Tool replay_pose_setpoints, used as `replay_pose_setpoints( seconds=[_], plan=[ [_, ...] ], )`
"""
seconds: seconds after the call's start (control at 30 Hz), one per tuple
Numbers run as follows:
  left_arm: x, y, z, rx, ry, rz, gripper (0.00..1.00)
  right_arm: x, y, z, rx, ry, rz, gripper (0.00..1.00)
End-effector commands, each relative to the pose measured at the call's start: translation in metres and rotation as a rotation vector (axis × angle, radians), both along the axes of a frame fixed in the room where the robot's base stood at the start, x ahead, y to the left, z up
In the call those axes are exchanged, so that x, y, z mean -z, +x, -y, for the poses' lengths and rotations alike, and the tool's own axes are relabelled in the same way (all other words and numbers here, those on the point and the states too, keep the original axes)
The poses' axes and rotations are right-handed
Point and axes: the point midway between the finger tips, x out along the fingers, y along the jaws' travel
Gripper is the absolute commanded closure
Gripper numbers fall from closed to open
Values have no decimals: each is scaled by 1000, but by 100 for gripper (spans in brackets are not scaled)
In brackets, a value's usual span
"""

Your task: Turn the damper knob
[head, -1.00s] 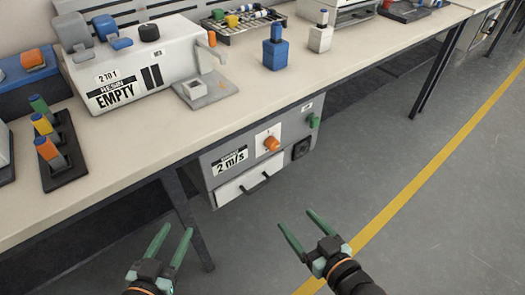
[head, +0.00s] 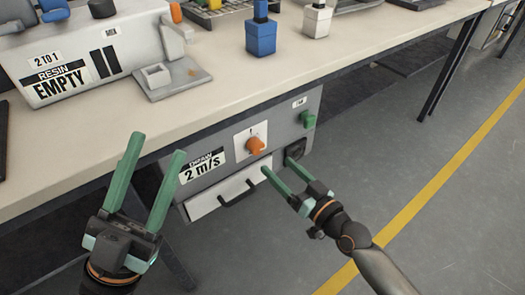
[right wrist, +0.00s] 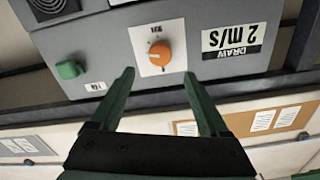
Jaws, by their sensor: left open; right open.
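An orange knob (head: 255,145) sits on a white plate on the front of a grey unit under the bench. It also shows in the right wrist view (right wrist: 160,52), between and beyond my right fingertips. A green knob (head: 308,119) is to its right on the same unit. My right gripper (head: 278,168) is open and empty, in front of the unit, below and right of the orange knob and apart from it. My left gripper (head: 155,168) is open and empty, left of the unit and in front of the bench edge. I cannot tell which knob is the damper knob.
The unit has a "2 m/s" label (head: 202,165) and a drawer with a black handle (head: 238,192). The bench top (head: 205,85) overhangs it, carrying a resin dispenser labelled EMPTY (head: 88,58) and a blue bottle (head: 261,36). The floor at right is clear.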

Motion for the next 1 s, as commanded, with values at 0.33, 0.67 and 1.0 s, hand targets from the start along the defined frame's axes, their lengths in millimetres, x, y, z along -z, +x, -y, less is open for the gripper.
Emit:
replay_pose_setpoints(
  seconds=[0.33,0.67,1.0],
  plan=[
    [19,1,2,8,-1,-13,50,1,53,-39,0,2,1,21],
    [23,1,2,5,6,-13,50,0,67,-49,0,-1,1,21],
    [23,1,3,5,6,-14,50,0,67,-49,0,-1,-1,40]
  ],
)
